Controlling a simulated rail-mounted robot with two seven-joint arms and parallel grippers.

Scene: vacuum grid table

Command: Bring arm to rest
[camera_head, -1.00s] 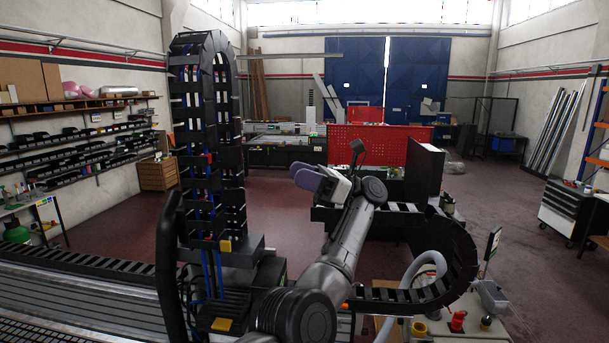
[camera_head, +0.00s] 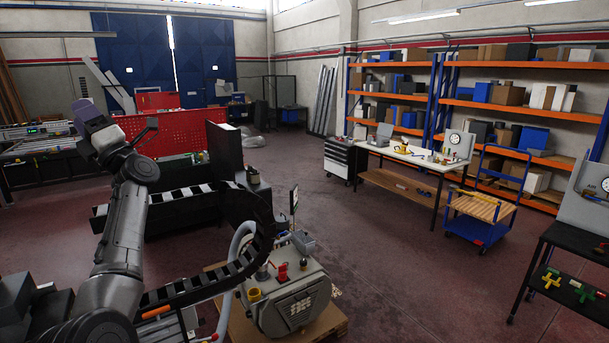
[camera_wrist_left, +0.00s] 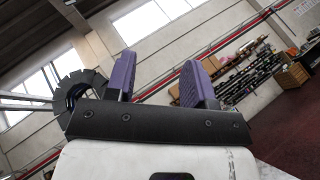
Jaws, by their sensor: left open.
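My left arm rises from the lower left of the head view. My left gripper (camera_head: 90,112) is at its upper end, raised in the air, with purple fingers seen from the side. In the left wrist view the two purple fingers of the left gripper (camera_wrist_left: 157,78) stand apart with nothing between them. Behind them are the wall and windows. My right gripper is in neither view.
A red perforated panel (camera_head: 178,134) stands behind the arm. A grey machine (camera_head: 298,300) sits on a wooden pallet (camera_head: 334,322). A workbench (camera_head: 418,158), a blue trolley (camera_head: 477,226) and orange shelves (camera_head: 560,65) stand at right. Open floor (camera_head: 385,260) lies between.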

